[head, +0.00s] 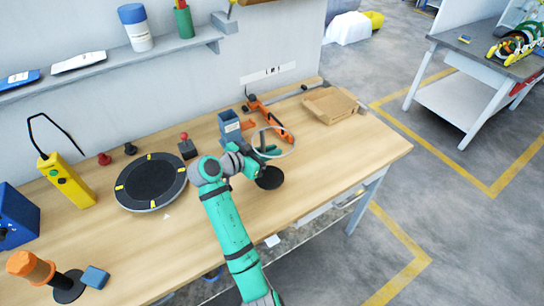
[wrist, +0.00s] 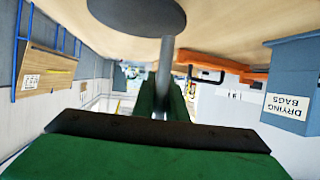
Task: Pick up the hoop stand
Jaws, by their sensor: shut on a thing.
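The hoop stand has a pale ring (head: 293,147) above a round dark base (head: 269,179), near the right part of the bench in the head view. In the wrist view, which is upside down, its dark base (wrist: 138,14) is at the top and its grey pole (wrist: 165,65) runs down from it. My gripper (head: 266,152) is shut on the pole, with a green finger on each side (wrist: 163,98). My fingers partly hide the pole. I cannot tell whether the base touches the bench.
A blue drying bags box (head: 230,129) and an orange clamp-like tool (head: 264,112) stand close behind the hoop stand. An open cardboard box (head: 334,105) lies at the back right. A round dark turntable (head: 151,181) is to the left. The bench (head: 335,155) is clear at right.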

